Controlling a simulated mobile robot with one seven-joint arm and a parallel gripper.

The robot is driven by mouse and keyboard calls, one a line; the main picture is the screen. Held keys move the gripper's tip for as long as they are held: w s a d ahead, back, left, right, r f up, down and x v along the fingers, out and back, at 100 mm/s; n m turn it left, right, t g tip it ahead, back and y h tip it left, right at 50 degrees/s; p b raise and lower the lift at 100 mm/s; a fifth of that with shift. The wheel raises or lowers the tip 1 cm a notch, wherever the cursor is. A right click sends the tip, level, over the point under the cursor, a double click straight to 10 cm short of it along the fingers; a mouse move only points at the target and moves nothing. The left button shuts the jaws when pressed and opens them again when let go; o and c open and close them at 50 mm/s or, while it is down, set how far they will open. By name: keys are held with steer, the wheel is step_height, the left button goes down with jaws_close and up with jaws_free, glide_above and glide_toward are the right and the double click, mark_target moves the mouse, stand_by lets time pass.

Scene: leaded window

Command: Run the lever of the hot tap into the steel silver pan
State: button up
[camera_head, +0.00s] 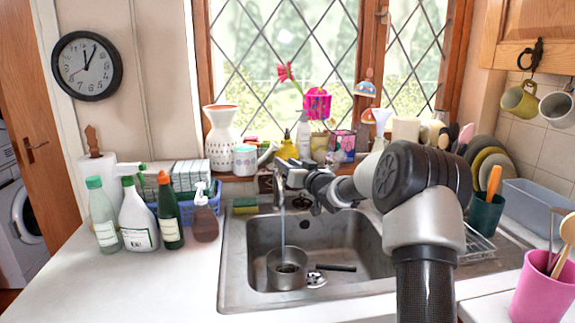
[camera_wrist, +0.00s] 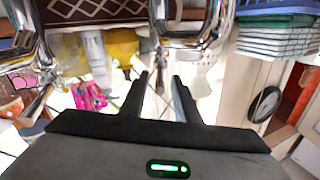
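The steel silver pan (camera_head: 272,277) stands in the left part of the sink, its dark handle pointing right. A thin stream of water (camera_head: 283,235) falls from the tap area into it. In the wrist view, chrome tap parts (camera_wrist: 185,28) fill the top middle, with another chrome part (camera_wrist: 28,55) at the left. My fingers (camera_wrist: 161,82) are apart with nothing clearly between them. I cannot tell which chrome part is the hot lever, or whether I touch it.
A drain strainer (camera_head: 316,279) lies beside the pan. The sill behind the tap is crowded, with a white vase (camera_head: 221,135). The left front counter (camera_head: 120,285) is clear.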

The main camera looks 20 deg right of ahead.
steer(key=v, duration=1.7)
steer(key=shift+s+p, duration=0.2)
steer(key=shift+p, duration=0.25)
steer(key=shift+c, duration=0.2)
